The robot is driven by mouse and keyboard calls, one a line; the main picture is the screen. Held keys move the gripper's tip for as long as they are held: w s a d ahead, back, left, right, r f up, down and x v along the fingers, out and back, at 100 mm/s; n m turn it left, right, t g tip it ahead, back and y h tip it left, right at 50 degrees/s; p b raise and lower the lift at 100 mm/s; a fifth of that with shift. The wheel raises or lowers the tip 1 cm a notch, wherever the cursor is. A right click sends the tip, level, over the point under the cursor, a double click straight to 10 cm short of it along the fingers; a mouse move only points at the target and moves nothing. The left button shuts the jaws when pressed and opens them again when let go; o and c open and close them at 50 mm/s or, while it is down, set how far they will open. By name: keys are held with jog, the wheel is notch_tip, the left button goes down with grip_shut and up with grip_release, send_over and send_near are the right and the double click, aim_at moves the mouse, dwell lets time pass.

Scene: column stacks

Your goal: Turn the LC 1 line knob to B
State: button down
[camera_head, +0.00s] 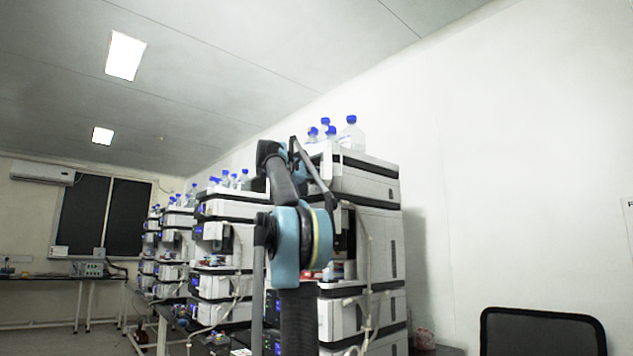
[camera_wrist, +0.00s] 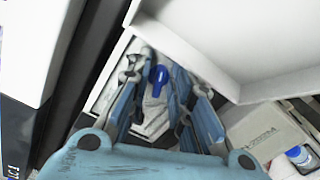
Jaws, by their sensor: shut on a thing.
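In the wrist view, my gripper (camera_wrist: 157,62) reaches into a white recess in the instrument stack, its two fingers on either side of a small blue knob (camera_wrist: 158,76). The jaws are shut on this knob. Its pointer and any position letters are too small to read. A dark panel at the lower left of the wrist view carries a sideways label (camera_wrist: 13,172) that seems to read LC1. In the head view, my own arm stands in front of the nearest column stack (camera_head: 361,220) and hides the knob and my gripper.
White housing walls (camera_wrist: 280,55) stand close to the right of my fingers. A blue-capped bottle (camera_wrist: 298,154) is at the lower right. In the head view, bottles (camera_head: 351,136) stand on the stack, more stacks (camera_head: 222,257) recede left, and a black chair (camera_head: 541,332) is at right.

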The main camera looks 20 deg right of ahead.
jog(key=shift+f+m, duration=0.15)
jog(key=shift+m, duration=0.95)
jog(key=shift+f+m, duration=0.1)
jog(key=shift+m, duration=1)
jog(key=shift+s, duration=0.1)
jog(key=c, duration=1.7)
grip_release()
jog(key=shift+d, duration=0.1)
jog(key=v, duration=1.2)
jog(key=shift+f, duration=0.1)
